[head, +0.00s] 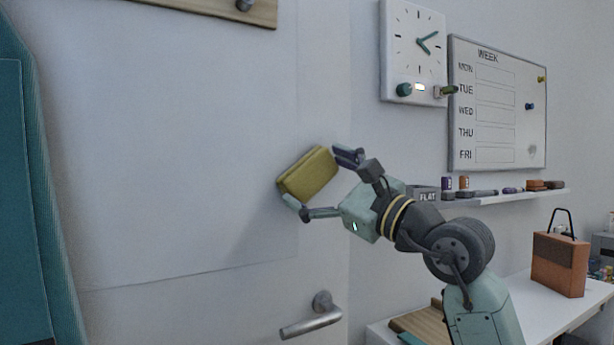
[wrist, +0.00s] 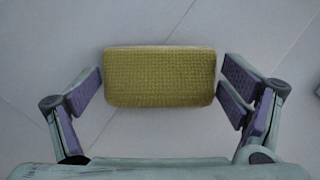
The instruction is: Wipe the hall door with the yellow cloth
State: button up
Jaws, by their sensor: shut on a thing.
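The yellow cloth (head: 307,173) is a thick, block-like pad with a woven face, held up in front of the white hall door (head: 170,170). My gripper (head: 318,178) is shut on the cloth, with one finger at each end. In the wrist view the cloth (wrist: 160,77) lies level between the purple finger pads of my gripper (wrist: 160,88). The pale door surface fills the view behind it. I cannot tell whether the cloth touches the door. The metal door handle (head: 312,322) is below the cloth.
A clock (head: 415,50) and a week whiteboard (head: 498,105) hang on the wall to the right. A narrow shelf (head: 510,195) with markers is below them. An orange bag-like box (head: 560,262) stands on the white desk (head: 530,310). The door left of the cloth is clear.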

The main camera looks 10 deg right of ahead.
aim_at(284, 181)
jog(key=shift+w+d+f, duration=0.1)
jog(key=shift+d, duration=0.15)
jog(key=shift+s+a+f+b, duration=0.1)
jog(key=shift+s+a+b, duration=0.35)
jog(key=shift+a, duration=0.55)
jog(key=shift+s+a+r+b, duration=0.1)
jog(key=shift+s+a+b, duration=0.35)
jog(key=shift+a, duration=0.55)
jog(key=shift+s+a+f+b, duration=0.1)
jog(key=shift+s+a+b, duration=0.3)
jog(key=shift+a, duration=0.6)
jog(key=shift+s+a+b, duration=0.4)
jog(key=shift+a+b, duration=0.05)
jog(key=shift+a, duration=0.4)
jog(key=shift+s+a+b, duration=0.4)
jog(key=shift+s+a, duration=0.05)
jog(key=shift+a, duration=0.4)
jog(key=shift+s+a+b, duration=0.4)
jog(key=shift+a+b, duration=0.05)
jog(key=shift+a, duration=0.4)
jog(key=shift+s+d, duration=0.1)
jog(key=shift+s+d+b, duration=0.2)
jog(key=shift+s+d, duration=0.2)
jog(key=shift+s, duration=0.5)
jog(key=shift+s+d+b, duration=0.2)
jog(key=shift+s+d, duration=0.15)
jog(key=shift+s, duration=0.5)
jog(key=shift+s+d+b, duration=0.2)
jog(key=shift+s+d, duration=0.2)
jog(key=shift+s, duration=0.5)
